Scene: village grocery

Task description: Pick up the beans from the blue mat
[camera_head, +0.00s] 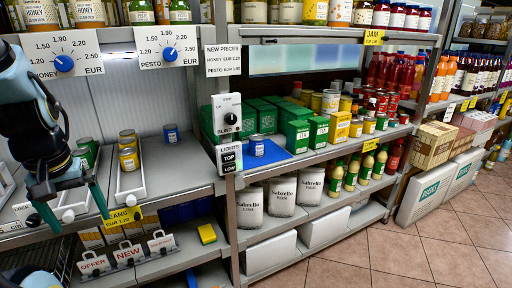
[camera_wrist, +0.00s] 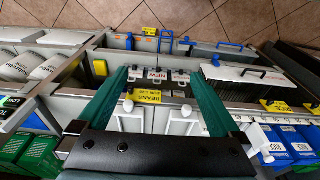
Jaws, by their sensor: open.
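A small blue can with a pale top, apparently the beans (camera_head: 257,146), stands upright at the left end of the blue mat (camera_head: 282,157) on the middle shelf, right of the blind and lights switch panel. My gripper (camera_head: 72,208) is at the far left in the head view, pointing down in front of the shelf edge, well apart from the can. It is open and empty. In the wrist view its two teal fingers (camera_wrist: 162,75) stand apart, with a yellow beans price tag (camera_wrist: 147,96) between them. I cannot make out the can in the wrist view.
The switch panel (camera_head: 228,130) and an upright post stand between my gripper and the mat. Green boxes (camera_head: 297,134) stand right behind the mat. Another blue can (camera_head: 171,133) and yellow cans (camera_head: 128,157) stand on the left shelf. An upper shelf hangs above; the floor (camera_head: 420,255) is clear.

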